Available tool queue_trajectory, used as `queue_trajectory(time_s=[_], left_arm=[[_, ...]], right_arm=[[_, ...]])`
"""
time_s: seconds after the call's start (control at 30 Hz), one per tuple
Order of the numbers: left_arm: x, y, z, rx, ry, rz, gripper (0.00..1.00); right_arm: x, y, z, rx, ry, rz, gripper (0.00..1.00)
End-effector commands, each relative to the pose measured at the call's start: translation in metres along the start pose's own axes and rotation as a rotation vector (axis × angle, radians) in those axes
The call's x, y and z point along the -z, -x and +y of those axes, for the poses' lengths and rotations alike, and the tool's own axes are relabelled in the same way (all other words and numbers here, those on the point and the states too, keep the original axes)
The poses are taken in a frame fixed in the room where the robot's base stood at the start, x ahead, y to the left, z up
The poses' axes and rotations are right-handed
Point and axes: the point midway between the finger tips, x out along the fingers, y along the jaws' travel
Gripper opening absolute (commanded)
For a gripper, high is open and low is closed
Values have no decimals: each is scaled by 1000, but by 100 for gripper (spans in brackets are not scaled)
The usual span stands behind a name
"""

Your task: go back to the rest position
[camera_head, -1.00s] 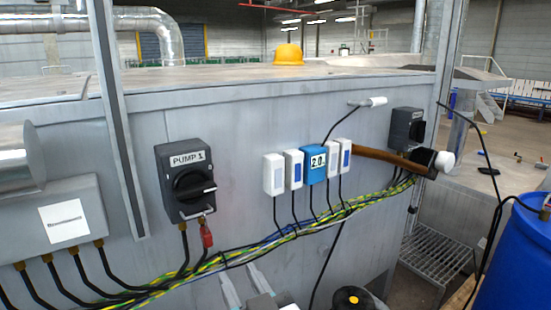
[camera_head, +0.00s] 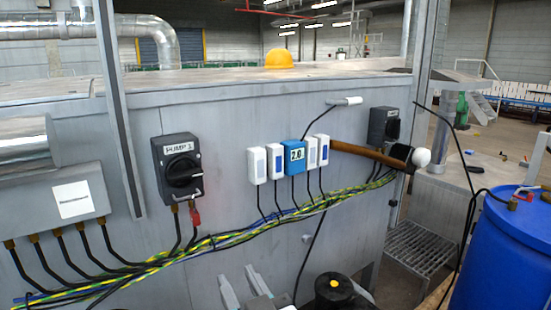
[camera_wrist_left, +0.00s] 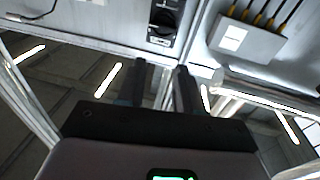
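My left gripper (camera_head: 243,276) is low in the head view, in front of the grey panel wall and below the cables. Its two grey fingers are apart with nothing between them. In the left wrist view the two dark fingers (camera_wrist_left: 162,80) also stand apart and empty, pointing towards the panel. The black PUMP 1 switch (camera_head: 178,180) is on the wall, up and left of the gripper and clear of it; it also shows in the left wrist view (camera_wrist_left: 164,22). A red padlock (camera_head: 195,217) hangs at the switch's lower edge. My right gripper is not visible.
Yellow-green and black cables (camera_head: 240,232) run along the wall. A wooden-handled mallet (camera_head: 365,153) is by the small white and blue boxes (camera_head: 292,156). A blue drum (camera_head: 505,255) stands right, near a metal grate (camera_head: 420,250). A grey box (camera_head: 62,205) is left.

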Motion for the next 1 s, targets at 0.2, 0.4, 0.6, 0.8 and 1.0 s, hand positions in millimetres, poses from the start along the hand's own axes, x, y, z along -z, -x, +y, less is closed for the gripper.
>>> queue_trajectory(time_s=[0.2, 0.4, 0.6, 0.8, 1.0], left_arm=[[-24, -18, 6, -41, -17, -20, 35], [-79, -46, 18, -151, -40, -90, 35], [-155, -66, 20, -266, -68, -229, 35], [-277, -63, -3, -396, -87, -535, 35], [-415, 7, -66, -480, -54, -1046, 35]], right_arm=[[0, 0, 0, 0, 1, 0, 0], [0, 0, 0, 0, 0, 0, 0], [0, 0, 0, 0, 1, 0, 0], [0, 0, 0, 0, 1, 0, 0], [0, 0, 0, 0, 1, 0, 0]])
